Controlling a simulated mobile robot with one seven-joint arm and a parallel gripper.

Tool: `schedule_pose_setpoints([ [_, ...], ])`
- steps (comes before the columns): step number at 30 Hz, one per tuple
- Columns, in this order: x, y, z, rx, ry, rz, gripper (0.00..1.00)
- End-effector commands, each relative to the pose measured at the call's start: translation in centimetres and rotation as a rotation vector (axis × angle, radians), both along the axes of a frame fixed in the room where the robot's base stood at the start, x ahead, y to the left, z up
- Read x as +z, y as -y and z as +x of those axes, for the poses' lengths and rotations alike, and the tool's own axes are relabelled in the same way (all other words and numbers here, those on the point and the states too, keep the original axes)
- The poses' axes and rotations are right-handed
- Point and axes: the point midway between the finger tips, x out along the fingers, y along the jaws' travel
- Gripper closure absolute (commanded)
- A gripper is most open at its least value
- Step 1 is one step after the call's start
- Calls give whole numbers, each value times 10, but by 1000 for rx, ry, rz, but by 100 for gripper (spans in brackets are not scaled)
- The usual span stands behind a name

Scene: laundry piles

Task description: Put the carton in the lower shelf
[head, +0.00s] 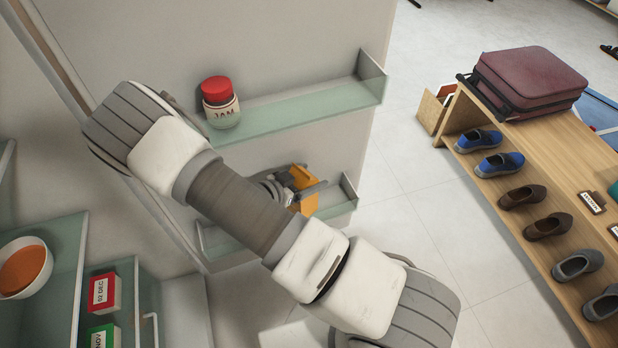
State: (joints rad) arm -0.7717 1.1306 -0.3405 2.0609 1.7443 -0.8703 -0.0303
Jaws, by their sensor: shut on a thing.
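An orange carton (304,204) shows in the head view, partly hidden by my gripper and arm. My gripper (300,186) is shut on it, with its dark fingers across the carton. The carton is at the lower shelf (333,210) of the open door, inside or just above its glass rim; I cannot tell whether it touches the shelf floor. My arm hides the left part of this shelf.
A jam jar with a red lid (220,102) stands on the upper door shelf (300,107), close to my arm. At left, inner shelves hold a bowl (25,268) and small boxes (103,292). At right stands a wooden shoe rack (470,190) with a suitcase (530,80).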

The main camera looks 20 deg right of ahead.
Motion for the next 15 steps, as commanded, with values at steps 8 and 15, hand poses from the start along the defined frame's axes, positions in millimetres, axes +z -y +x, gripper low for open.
schedule_pose_setpoints([
  [8, -1, 0, 1, -1, 3, -2, 100],
  [15, -2, 0, 0, 1, 2, 0, 0],
])
